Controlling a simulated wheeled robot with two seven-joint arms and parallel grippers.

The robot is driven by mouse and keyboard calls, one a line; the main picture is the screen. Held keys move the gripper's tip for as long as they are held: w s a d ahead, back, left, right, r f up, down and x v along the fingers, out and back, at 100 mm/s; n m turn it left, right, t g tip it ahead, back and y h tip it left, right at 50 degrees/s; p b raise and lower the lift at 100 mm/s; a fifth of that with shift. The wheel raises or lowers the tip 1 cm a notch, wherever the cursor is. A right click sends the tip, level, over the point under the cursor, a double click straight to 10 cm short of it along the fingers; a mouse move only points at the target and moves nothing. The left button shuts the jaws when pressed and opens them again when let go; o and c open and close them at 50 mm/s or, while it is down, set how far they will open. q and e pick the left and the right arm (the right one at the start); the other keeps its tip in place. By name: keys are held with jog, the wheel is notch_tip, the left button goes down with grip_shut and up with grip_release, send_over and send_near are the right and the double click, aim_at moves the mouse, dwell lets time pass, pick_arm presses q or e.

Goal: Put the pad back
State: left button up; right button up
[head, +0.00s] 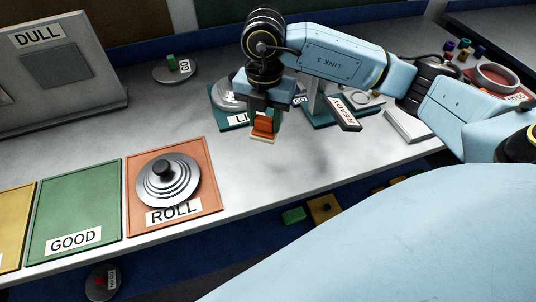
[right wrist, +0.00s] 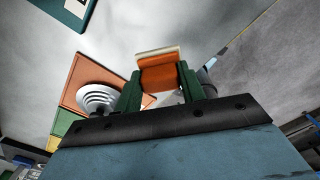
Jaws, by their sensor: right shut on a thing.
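The pad (head: 263,127) is a small orange block with a pale cream face. My right gripper (head: 265,118) is shut on it and holds it above the grey bench, in front of the teal board with a partly hidden label (head: 216,99). In the right wrist view the pad (right wrist: 158,72) sits between the two green fingers of the gripper (right wrist: 160,88). My left gripper is not in view. The gripper and arm hide part of the teal board and the metal disc on it.
A stepped metal lid (head: 180,185) sits on the orange ROLL mat (head: 208,215), beside the green GOOD mat (head: 75,200). A READY sign (head: 345,112) stands right of the gripper. A grey DULL box (head: 90,75) stands at left. Bench between ROLL and gripper is clear.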

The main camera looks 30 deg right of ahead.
jog(key=m, duration=0.5)
jog(key=shift+s+d+f+m, duration=0.15)
jog(key=shift+d+f+m, duration=0.15)
jog(key=shift+d, duration=0.05)
jog(key=shift+f, duration=0.35)
notch_tip(320, 180, down, 9)
jog(key=shift+f, duration=0.15)
jog(key=shift+f, duration=0.2)
jog(key=o, duration=0.9)
